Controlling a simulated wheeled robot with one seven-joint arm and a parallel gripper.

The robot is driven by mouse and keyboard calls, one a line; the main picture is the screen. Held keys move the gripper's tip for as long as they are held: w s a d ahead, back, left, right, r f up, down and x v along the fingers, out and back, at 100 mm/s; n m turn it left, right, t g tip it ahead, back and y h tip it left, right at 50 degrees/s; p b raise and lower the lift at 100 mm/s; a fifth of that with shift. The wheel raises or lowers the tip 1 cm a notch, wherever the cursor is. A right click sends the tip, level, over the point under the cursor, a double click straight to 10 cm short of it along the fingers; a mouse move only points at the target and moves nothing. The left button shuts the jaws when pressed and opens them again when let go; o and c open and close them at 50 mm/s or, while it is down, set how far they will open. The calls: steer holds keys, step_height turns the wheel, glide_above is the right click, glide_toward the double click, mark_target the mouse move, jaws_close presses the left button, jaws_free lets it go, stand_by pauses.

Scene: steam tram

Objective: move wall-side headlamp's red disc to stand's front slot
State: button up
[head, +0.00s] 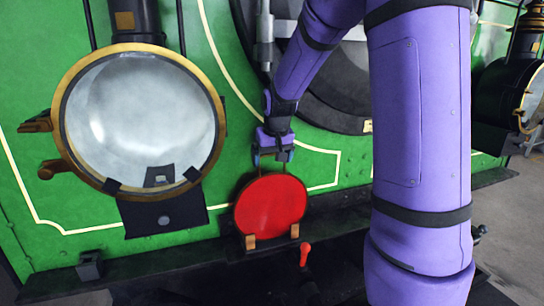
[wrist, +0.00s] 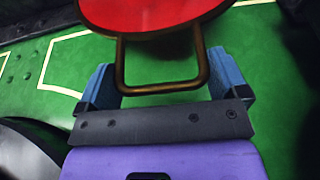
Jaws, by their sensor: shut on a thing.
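The red disc (head: 270,205) is upright in front of the green tram front, with its lower edge at two brown blocks (head: 250,242) that look like part of the stand. I cannot tell whether it is seated in a slot or which slot it is at. My gripper (head: 273,157) is above the disc, shut on its brass loop handle. In the wrist view the handle (wrist: 163,88) lies between the blue fingers of my gripper (wrist: 165,85), and the red disc (wrist: 150,12) is cut off at the top. The large headlamp (head: 140,120) at left shows clear glass with no disc over it.
A second brass-rimmed headlamp (head: 532,98) is at the far right, partly out of frame. A small red-handled lever (head: 305,254) stands just right of the disc. My purple arm hides much of the right side. A dark ledge (head: 340,215) runs along the bottom.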

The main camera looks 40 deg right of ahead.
steer(key=shift+f, duration=0.2)
steer(key=o, duration=1.1)
steer(key=shift+o, duration=0.2)
steer(key=shift+r, duration=2.95)
